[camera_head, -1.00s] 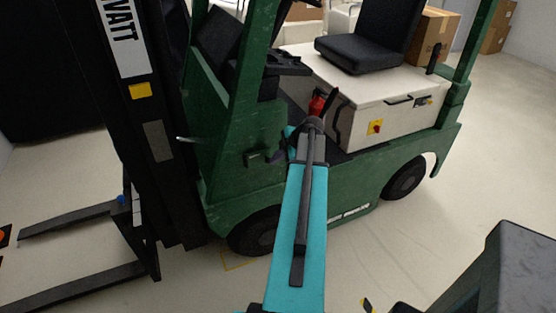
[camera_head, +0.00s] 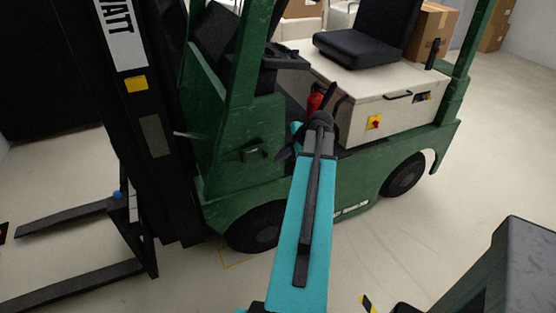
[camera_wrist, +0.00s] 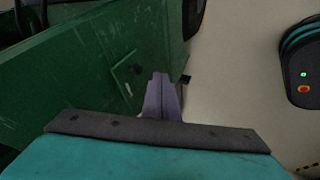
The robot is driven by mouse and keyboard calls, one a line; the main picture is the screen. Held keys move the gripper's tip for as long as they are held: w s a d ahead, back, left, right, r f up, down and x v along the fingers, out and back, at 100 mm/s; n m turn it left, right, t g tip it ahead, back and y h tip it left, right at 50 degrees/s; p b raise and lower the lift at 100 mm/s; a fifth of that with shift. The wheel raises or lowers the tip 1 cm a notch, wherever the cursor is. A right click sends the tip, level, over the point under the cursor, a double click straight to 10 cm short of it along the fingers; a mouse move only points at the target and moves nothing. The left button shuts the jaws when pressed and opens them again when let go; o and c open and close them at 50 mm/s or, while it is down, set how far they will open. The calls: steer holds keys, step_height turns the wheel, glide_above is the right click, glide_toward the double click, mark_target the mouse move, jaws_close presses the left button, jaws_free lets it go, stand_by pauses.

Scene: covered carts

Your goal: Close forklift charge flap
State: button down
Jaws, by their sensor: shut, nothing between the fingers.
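The green forklift (camera_head: 330,182) stands side-on in the head view. A small green panel with a dark fitting, which looks like the charge flap (camera_head: 255,153), is on its side below the steering area. In the wrist view the flap (camera_wrist: 124,74) shows as a square outline in the green side, with a dark round spot and a small pale piece. I cannot tell how far it stands open. My gripper (camera_wrist: 160,77) is shut and empty, its purple fingers just right of the flap. In the head view my gripper (camera_head: 282,154) is a dark shape right of the flap, partly hidden by my arm.
The forklift's mast (camera_head: 150,120) and forks (camera_head: 75,290) are at the left. A front wheel (camera_head: 257,228) is below the flap. Open pale floor (camera_head: 450,200) lies to the right. A rounded dark unit with a red button (camera_wrist: 304,88) is at the wrist view's right.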

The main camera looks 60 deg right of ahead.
steer(key=b+v, duration=0.1)
steer(key=v, duration=0.7)
steer(key=shift+d+b, duration=0.15)
steer(key=shift+b, duration=0.2)
steer(key=shift+w, duration=0.1)
